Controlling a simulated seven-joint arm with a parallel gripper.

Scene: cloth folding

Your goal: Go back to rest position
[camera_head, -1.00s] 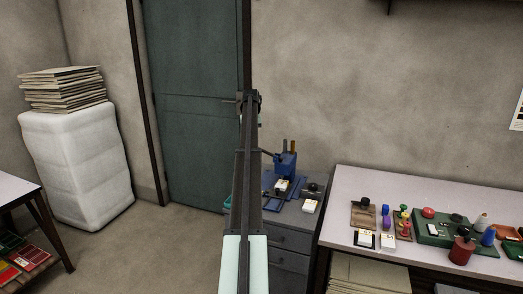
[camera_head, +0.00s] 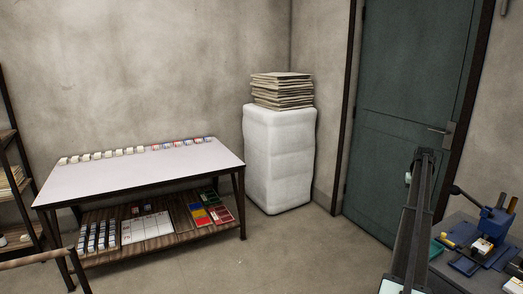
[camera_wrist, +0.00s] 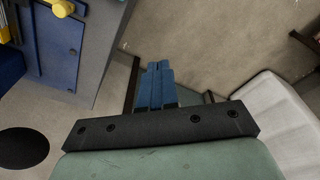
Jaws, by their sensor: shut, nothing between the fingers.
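My gripper (camera_wrist: 158,88) shows in the wrist view with its two blue fingers side by side and touching, with nothing between them. A dark bar with screws (camera_wrist: 160,128) and a green surface lie behind the fingers. I cannot make out the gripper in the head view. No cloth is seen in either view.
A blue tool (camera_head: 490,238) stands on a low cabinet at the right, before the green door (camera_head: 400,110). A white block (camera_head: 278,160) bears stacked sheets (camera_head: 283,92). A long table (camera_head: 110,180) with small jars stands left. The middle floor is open.

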